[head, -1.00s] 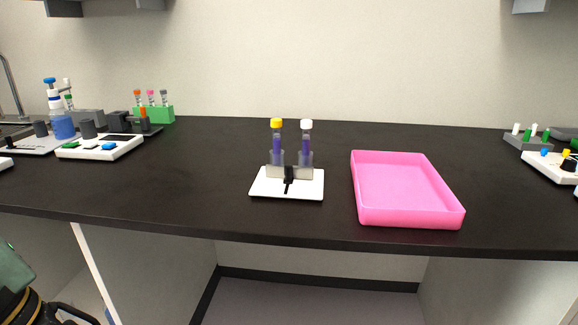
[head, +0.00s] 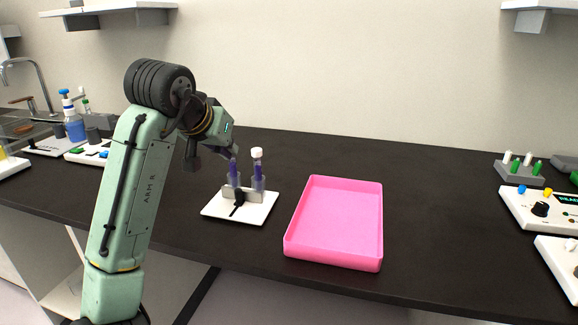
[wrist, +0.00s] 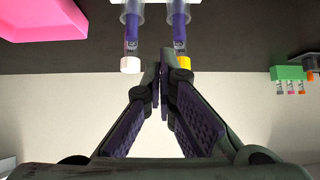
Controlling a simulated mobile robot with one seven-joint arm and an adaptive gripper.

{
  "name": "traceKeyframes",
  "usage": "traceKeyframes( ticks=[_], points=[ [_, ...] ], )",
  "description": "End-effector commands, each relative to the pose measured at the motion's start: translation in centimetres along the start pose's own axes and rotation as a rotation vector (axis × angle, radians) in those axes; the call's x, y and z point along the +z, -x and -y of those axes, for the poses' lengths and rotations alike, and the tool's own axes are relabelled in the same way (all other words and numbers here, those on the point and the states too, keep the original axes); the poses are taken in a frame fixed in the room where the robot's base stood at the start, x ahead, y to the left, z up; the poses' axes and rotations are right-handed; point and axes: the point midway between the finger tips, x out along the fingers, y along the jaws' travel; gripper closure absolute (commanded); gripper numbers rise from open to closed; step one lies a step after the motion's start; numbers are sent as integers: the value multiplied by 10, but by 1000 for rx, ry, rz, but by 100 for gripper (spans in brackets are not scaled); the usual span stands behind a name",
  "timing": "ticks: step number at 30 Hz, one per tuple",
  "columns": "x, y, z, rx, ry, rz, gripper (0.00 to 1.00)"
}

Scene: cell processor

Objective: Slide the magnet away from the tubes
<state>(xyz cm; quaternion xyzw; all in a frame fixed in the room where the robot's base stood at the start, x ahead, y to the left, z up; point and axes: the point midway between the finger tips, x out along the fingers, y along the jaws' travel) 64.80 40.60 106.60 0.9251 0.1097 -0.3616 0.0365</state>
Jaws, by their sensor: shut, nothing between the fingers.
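Two tubes with purple contents stand upright in a holder on a white base (head: 262,213). The white-capped tube (head: 258,172) is on the right in the head view. The other tube (head: 234,177) has its cap hidden behind my gripper (head: 232,151). A black piece (head: 239,197), which looks like the magnet slider, sits in front of the tubes at a dark slot. In the wrist view my gripper (wrist: 161,78) is shut and empty, near the white cap (wrist: 130,64) and the yellow cap (wrist: 183,62). The magnet is not clear there.
A pink tray (head: 335,222) lies right of the base on the black bench. Devices and bottles stand at the far left, and a panel with knobs (head: 540,209) is at the right. The bench behind the tray is clear.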

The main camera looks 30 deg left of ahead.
Motion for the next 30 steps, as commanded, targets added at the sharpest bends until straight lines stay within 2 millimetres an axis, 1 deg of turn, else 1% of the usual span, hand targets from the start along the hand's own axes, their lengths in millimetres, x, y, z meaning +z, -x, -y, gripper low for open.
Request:
traceKeyframes(
  ticks=[1,3,6,8,11,18,21,25,30],
  points=[
    [10,4,6,-4,7,67,100],
    [21,4,9,0,11,127,100],
    [28,0,10,4,13,160,100],
    [29,-6,10,5,13,162,100],
    [31,-22,9,5,13,159,100],
    [37,-65,8,5,12,158,100],
    [39,-79,8,4,11,156,100],
    [41,-90,8,5,11,154,100],
    [42,-95,8,4,10,153,100]
  ],
)
